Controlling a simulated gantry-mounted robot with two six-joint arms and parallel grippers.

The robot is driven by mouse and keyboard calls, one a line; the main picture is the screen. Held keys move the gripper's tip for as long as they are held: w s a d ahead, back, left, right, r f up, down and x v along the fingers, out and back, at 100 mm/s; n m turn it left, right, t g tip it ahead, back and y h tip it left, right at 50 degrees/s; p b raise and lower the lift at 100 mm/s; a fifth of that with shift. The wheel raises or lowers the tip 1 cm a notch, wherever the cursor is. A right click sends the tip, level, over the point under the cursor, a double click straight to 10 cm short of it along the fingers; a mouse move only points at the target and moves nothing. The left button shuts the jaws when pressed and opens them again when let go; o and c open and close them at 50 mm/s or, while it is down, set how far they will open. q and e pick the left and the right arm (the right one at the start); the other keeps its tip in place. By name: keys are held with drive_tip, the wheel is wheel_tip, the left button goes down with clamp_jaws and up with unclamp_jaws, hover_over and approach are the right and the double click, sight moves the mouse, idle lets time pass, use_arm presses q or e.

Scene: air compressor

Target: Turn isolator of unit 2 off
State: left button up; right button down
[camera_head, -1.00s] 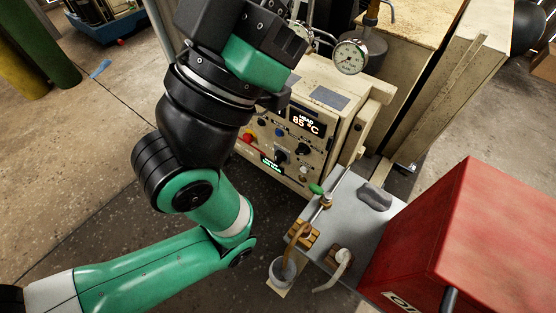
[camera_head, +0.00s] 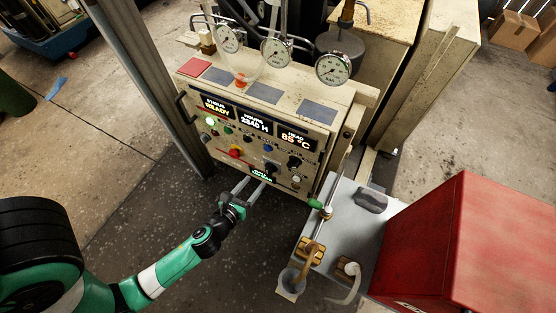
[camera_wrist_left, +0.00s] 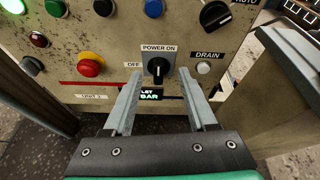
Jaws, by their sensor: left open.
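The isolator is a black rotary knob (camera_wrist_left: 157,70) on the beige control panel. Its pointer stands upright under the "POWER ON" label (camera_wrist_left: 159,48), with "OFF" (camera_wrist_left: 132,65) to its left. A "UNIT 2" label (camera_wrist_left: 92,97) sits lower left of it. In the head view the knob (camera_head: 271,167) shows small above the fingertips. My left gripper (camera_head: 254,189) is open, in front of the lower panel. In the left wrist view its two fingers (camera_wrist_left: 157,88) point at the panel, one on each side of the knob; contact cannot be told. My right gripper is not in view.
A red button (camera_wrist_left: 90,65), a drain button (camera_wrist_left: 204,68) and the auto knob (camera_wrist_left: 216,15) surround the isolator. A grey table (camera_head: 340,213) with fittings and a red cabinet (camera_head: 450,235) stand right of the panel. A metal post (camera_head: 150,90) stands left.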

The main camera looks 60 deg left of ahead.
sight(267, 170)
use_arm(q)
drive_tip(key=shift+m, duration=0.7)
drive_tip(key=x, duration=0.3)
drive_tip(key=f+b+x, duration=0.1)
drive_tip(key=x, duration=0.3)
drive_tip(key=f+b+x, duration=0.1)
drive_tip(key=x, duration=0.2)
drive_tip(key=shift+s+f, duration=0.15)
drive_tip(key=shift+f, duration=0.2)
clamp_jaws()
